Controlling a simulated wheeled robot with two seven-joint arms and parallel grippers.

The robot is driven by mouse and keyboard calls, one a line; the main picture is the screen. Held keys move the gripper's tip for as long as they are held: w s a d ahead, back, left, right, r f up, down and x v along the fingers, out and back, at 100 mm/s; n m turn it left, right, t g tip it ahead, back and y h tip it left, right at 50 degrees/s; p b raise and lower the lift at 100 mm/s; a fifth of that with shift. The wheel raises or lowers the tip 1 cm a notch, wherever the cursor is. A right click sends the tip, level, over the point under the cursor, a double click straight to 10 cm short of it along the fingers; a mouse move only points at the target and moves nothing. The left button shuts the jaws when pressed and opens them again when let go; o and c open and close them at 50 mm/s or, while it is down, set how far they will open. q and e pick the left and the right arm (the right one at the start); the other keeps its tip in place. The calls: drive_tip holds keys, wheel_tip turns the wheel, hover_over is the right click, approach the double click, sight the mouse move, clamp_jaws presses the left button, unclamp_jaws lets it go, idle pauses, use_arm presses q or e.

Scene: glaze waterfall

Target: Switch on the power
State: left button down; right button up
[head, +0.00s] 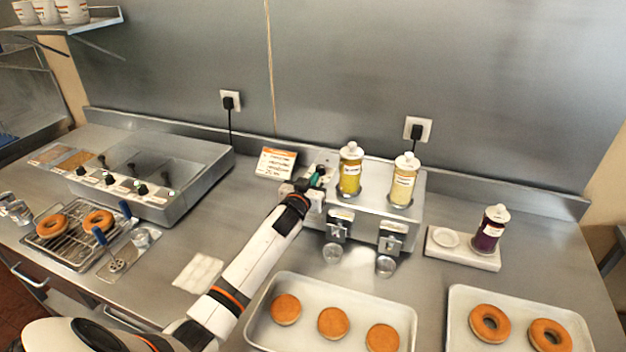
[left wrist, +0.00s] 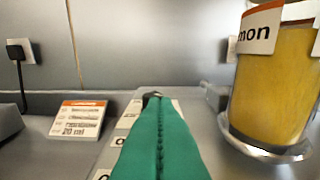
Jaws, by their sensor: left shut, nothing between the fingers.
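The steel dispenser (head: 372,215) stands at the middle of the counter. It holds two bottles, one with golden-yellow liquid (head: 350,172) and one with paler yellow (head: 403,184). A white labelled panel (left wrist: 128,122) lies on its left side, largely hidden by my gripper. My left gripper (head: 319,176) is at this panel, left of the golden bottle. In the left wrist view its green fingers (left wrist: 158,108) are pressed together with nothing between them. A small dark part (left wrist: 151,97) shows just beyond the fingertips; I cannot tell whether they touch it. My right gripper is not in view.
A small sign (head: 276,162) stands left of the dispenser. A multi-well heated unit (head: 150,180) is at the left. Trays with plain rounds (head: 300,341) and rings (head: 460,300) lie in front. A purple bottle (head: 490,230) stands right. Two plugged outlets are on the wall.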

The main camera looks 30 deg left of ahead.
use_arm(q)
drive_tip(key=shift+f, duration=0.2)
drive_tip(key=shift+f, duration=0.1)
drive_tip(key=shift+w+f+b, duration=0.2)
drive_tip(key=shift+f+b, duration=0.2)
drive_tip(key=shift+b, duration=0.15)
drive_tip(key=shift+w+a+r, duration=0.1)
drive_tip(key=shift+w+r, duration=0.15)
drive_tip(key=r+p, duration=0.2)
drive_tip(key=r, duration=0.1)
drive_tip(key=r+p, duration=0.1)
drive_tip(key=p, duration=0.1)
drive_tip(key=shift+w+a+r, duration=0.1)
drive_tip(key=shift+w+r, duration=0.25)
drive_tip(key=shift+s+d+f+b, duration=0.2)
drive_tip(key=shift+s+f+b, duration=0.1)
drive_tip(key=shift+s+b, duration=0.3)
drive_tip(key=s+d+r+b, duration=0.1)
drive_tip(key=s+r, duration=0.2)
drive_tip(key=s, duration=0.5)
drive_tip(key=shift+d+r, duration=0.35)
drive_tip(key=shift+d, duration=0.05)
